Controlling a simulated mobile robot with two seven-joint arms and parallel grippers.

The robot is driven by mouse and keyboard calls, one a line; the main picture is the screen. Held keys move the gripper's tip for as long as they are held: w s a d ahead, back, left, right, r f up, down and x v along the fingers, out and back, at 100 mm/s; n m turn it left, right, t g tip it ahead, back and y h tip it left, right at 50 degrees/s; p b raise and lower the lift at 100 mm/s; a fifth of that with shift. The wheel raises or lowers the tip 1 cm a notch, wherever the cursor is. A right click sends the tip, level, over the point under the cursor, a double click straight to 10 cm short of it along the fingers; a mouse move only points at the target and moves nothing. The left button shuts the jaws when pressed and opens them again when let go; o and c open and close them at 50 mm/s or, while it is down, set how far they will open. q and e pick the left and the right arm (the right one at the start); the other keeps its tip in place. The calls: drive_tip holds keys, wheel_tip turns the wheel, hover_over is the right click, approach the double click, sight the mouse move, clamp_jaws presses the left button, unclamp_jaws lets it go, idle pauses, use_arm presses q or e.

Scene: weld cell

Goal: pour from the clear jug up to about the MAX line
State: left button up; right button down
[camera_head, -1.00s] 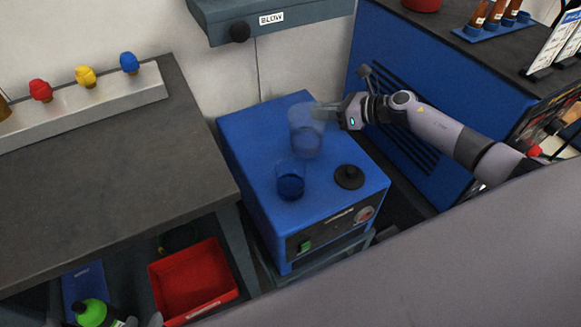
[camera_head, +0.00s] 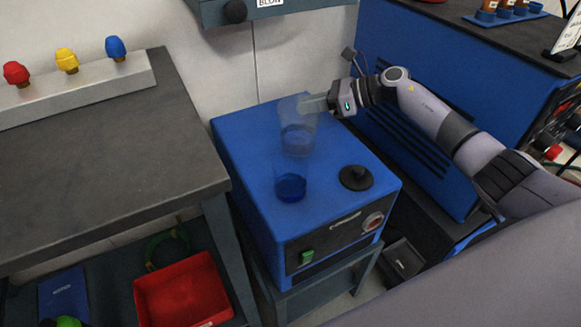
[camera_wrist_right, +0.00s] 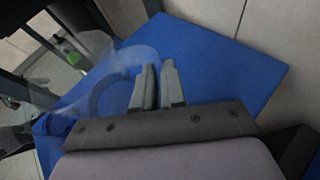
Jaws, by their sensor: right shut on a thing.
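The clear jug (camera_head: 298,128) is upright over the rear of the blue machine top, and looks faintly tinted low down. I cannot tell whether its base touches the machine. No MAX line is readable. My left gripper is not in view.
A black round knobbed lid (camera_head: 356,177) lies right of the cup on the blue machine (camera_head: 250,150). A grey workbench (camera_head: 100,160) is on the left, a red bin (camera_head: 180,295) below it. A blue cabinet (camera_head: 440,110) stands behind my right arm.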

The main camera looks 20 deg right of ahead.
sight(310, 98)
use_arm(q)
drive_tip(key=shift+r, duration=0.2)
use_arm(e)
drive_tip(key=shift+r, duration=0.15)
